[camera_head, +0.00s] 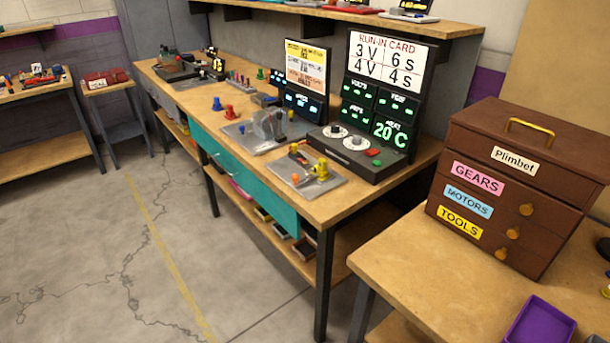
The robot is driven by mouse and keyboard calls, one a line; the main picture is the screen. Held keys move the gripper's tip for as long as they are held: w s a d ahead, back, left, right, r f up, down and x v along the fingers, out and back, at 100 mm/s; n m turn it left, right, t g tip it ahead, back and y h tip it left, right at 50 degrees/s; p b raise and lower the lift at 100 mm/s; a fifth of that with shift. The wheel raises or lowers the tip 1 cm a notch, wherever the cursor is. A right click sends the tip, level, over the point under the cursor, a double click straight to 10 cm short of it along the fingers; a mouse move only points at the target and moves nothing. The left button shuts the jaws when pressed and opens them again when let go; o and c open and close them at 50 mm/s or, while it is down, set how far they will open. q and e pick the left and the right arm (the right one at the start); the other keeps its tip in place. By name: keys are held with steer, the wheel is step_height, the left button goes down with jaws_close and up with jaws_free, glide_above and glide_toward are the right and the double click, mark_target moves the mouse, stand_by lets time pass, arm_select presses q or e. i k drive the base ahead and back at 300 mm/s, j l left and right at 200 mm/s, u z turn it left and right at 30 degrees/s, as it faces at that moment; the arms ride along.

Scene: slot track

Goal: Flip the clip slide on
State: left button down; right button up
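A workbench (215,118) with a teal drawer front runs along the wall. A flat grey plate (328,188) near its front right corner carries a small dark block with yellow parts and an orange knob (295,179). Small clip or switch parts there are too small to make out, so I cannot tell which piece is the clip slide or how it is set. A dark console (375,168) with two white dials, a green button and a red button stands behind the plate. Its lit displays include "20 C". Neither of my grippers is in view.
A "RUN-IN CARD" (386,62) reads "3 V 6 s, 4 V 4 s". Another plate (250,143) holds a grey fixture. A brown drawer chest (515,185) and purple tray (540,322) sit on the near right table. The floor (110,240) at left is clear.

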mark_target(295, 155)
steer(key=i+j+z, duration=0.15)
steer(key=j, duration=0.2)
steer(key=i+j+z, duration=0.2)
steer(key=j, duration=0.15)
steer(key=i+j+z, duration=0.15)
steer(key=j, duration=0.25)
steer(key=i+j+z, duration=0.2)
steer(key=j, duration=0.2)
steer(key=j+z, duration=0.15)
steer(key=j, duration=0.3)
steer(key=i+j+z, duration=0.2)
steer(key=j, duration=0.2)
steer(key=k, duration=0.1)
